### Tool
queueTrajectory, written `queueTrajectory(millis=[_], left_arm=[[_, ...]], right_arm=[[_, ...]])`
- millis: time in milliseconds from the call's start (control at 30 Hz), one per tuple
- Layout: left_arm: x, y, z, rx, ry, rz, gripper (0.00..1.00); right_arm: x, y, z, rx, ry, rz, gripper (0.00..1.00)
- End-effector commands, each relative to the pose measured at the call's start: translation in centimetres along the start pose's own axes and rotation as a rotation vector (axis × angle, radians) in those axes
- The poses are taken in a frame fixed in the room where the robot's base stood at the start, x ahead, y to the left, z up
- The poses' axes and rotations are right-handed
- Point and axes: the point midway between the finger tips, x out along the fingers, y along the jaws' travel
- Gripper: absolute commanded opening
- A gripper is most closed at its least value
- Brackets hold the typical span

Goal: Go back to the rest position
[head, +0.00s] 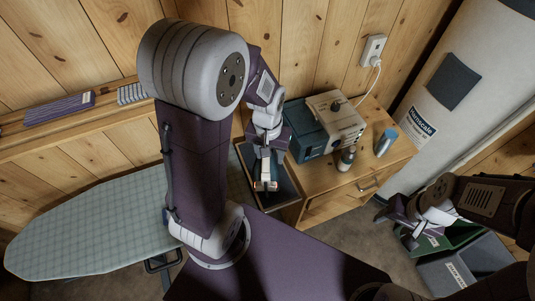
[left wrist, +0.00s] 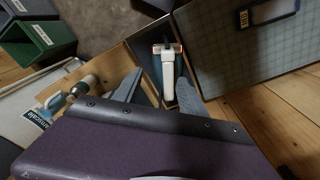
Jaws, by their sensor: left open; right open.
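A white item with an orange-edged head (left wrist: 168,66) lies in the tray, beyond and between the fingertips in that view. That white item (head: 266,182) also shows just below the gripper in the head view; whether they touch is unclear. My right gripper (head: 393,224) is open and empty at the right, near the green bin.
A wooden cabinet (head: 345,185) bears a teal-and-cream box (head: 322,122), a dark bottle (head: 346,159) and a blue can (head: 386,142). An ironing board (head: 90,225) fills the left. A green bin (head: 440,243) and a grey bin (head: 468,268) stand at the right, below a white tank (head: 465,75).

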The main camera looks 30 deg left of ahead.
Motion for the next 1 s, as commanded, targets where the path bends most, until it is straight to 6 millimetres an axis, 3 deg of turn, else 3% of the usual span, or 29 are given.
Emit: queueTrajectory(millis=[33, 133, 433, 533, 733, 1000], left_arm=[[-0.6, 0.6, 1.9, 0.064, 0.017, 0.006, 0.49], [-1.0, 1.0, 4.2, 0.144, 0.035, 0.012, 0.49], [-0.7, 1.0, 4.7, 0.160, 0.036, 0.013, 0.49], [1.4, 1.0, 4.8, 0.159, 0.035, 0.013, 0.49], [8.2, 0.8, 5.2, 0.158, 0.035, 0.012, 0.49], [7.6, 0.8, 5.2, 0.158, 0.036, 0.013, 0.49]], right_arm=[[0.0, 0.0, 0.0, 0.000, 0.000, 0.000, 0.57], [0.0, 0.0, 0.0, 0.000, 0.000, 0.000, 0.57], [0.3, 0.0, 0.0, 0.000, 0.000, 0.000, 0.57], [2.4, 0.1, 0.2, 0.000, 0.000, 0.000, 0.57], [9.2, 0.2, 1.0, 0.000, -0.001, 0.000, 0.57], [8.6, 0.2, 0.9, 0.000, 0.000, 0.000, 0.57]])
